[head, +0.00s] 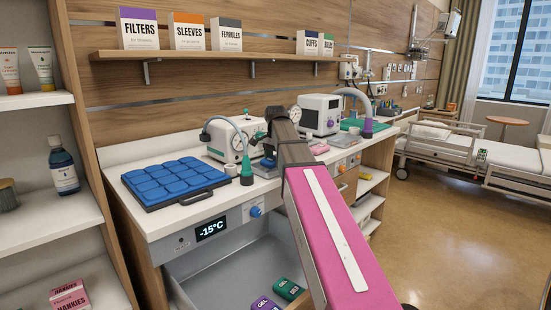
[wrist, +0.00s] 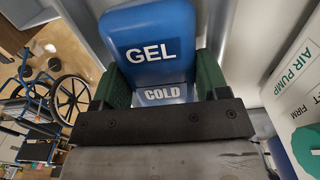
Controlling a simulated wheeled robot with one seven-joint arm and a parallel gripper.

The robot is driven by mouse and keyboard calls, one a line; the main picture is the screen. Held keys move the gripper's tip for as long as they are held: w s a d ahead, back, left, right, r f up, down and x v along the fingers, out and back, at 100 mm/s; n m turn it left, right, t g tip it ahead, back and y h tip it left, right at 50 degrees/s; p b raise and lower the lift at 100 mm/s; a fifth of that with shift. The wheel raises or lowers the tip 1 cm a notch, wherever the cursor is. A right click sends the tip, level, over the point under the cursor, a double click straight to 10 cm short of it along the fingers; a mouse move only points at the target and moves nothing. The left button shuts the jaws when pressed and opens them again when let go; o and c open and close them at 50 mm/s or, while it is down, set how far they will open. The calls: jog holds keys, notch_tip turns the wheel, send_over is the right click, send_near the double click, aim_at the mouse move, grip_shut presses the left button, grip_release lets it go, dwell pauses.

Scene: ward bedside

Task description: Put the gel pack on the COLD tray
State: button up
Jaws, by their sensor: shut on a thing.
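A blue gel pack (wrist: 150,45) with a white GEL label fills the upper middle of the wrist view. My gripper (wrist: 165,88) is shut on it, with one green finger on each side. A pale blue-grey strip reading COLD (wrist: 165,93) shows between the fingers, just below the pack's face. I cannot tell whether it belongs to the pack or to a tray behind it. In the head view my arm reaches over the counter beside the white pump and mostly hides the gripper and pack. No COLD tray can be made out there.
An open drawer (head: 215,277) below a -15°C display holds purple and green gel packs (head: 288,290). A blue padded mat (head: 175,180) lies on the counter's left. A white air pump (head: 228,138) stands close to my arm. A wheelchair (wrist: 68,95) shows in the wrist view.

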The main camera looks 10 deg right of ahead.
jog(key=o, duration=1)
notch_tip(320, 180, up, 13)
jog(key=shift+r, duration=0.1)
